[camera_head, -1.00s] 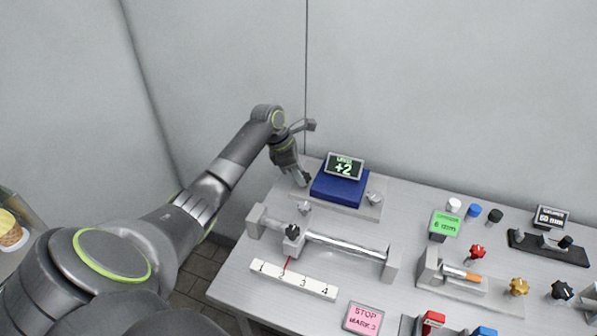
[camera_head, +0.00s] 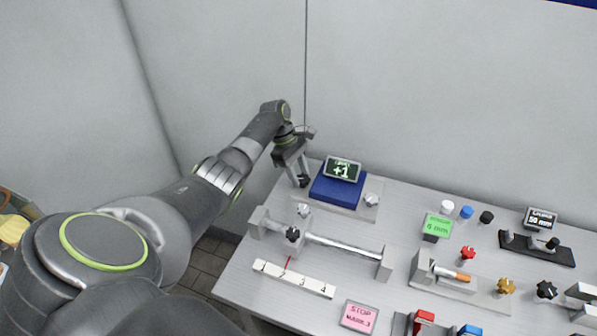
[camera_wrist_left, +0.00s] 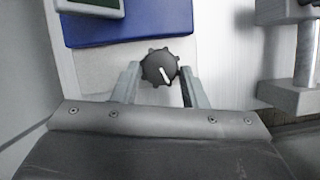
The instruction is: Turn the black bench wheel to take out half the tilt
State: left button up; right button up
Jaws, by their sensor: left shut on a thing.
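The black bench wheel (camera_wrist_left: 160,66) has a lobed rim and a white pointer line. It sits beside a blue platform (camera_head: 338,190) on a grey base. The display (camera_head: 342,169) on the platform reads "+1". My left gripper (camera_head: 301,181) points down at the wheel, at the platform's left side. In the left wrist view, its two fingers (camera_wrist_left: 160,72) are on either side of the wheel, shut on it. In the head view the wheel is mostly hidden between the fingers. My right gripper is not in view.
A rod rig with a small black knob (camera_head: 292,234) and a white numbered scale (camera_head: 293,279) stands in front. The wall is close behind the bench.

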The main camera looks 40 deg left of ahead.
pick_arm(q)
jog(key=shift+w+m+g+b, duration=0.2)
jog(key=shift+m+g+b, duration=0.25)
jog(key=shift+m, duration=0.75)
jog(key=o, duration=1)
jog(key=shift+b+v, duration=1.55)
jog(key=shift+v, duration=7.15)
jog(key=shift+w+d+r, duration=0.1)
